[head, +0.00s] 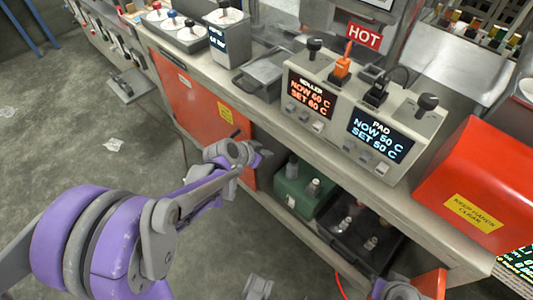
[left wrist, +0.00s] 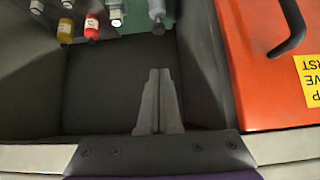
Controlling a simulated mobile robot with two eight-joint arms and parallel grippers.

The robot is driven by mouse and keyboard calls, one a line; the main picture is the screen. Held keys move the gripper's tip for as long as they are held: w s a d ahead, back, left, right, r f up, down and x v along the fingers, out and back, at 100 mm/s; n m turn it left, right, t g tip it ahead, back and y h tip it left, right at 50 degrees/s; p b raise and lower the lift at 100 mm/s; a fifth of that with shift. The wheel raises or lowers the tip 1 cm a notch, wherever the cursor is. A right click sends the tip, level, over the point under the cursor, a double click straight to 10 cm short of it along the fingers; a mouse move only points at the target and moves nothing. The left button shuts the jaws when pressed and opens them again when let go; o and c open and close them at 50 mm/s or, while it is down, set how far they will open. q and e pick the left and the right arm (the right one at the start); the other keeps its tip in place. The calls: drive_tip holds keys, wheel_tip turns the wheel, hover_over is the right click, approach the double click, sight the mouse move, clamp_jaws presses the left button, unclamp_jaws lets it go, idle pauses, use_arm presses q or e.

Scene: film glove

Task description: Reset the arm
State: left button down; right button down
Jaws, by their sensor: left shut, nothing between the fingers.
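My left arm, purple and grey, reaches in from the left of the head view. My left gripper (head: 258,156) is at its far end, in front of the bench, near the orange door and the open shelf space; its fingers are small and partly hidden there. In the left wrist view the two grey fingers (left wrist: 159,102) lie together, shut and empty, over a dark recess. Part of another purple and grey arm link shows at the bottom right of the head view. My right gripper cannot be made out.
The orange door (head: 195,103) is left of the open shelf, which holds a green box (head: 303,187) and a black tray (head: 352,248) with bottles. The heater controls (head: 309,104) stand on the bench above. An orange box (head: 483,165) is at right. Open floor lies left.

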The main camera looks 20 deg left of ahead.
idle(0.4)
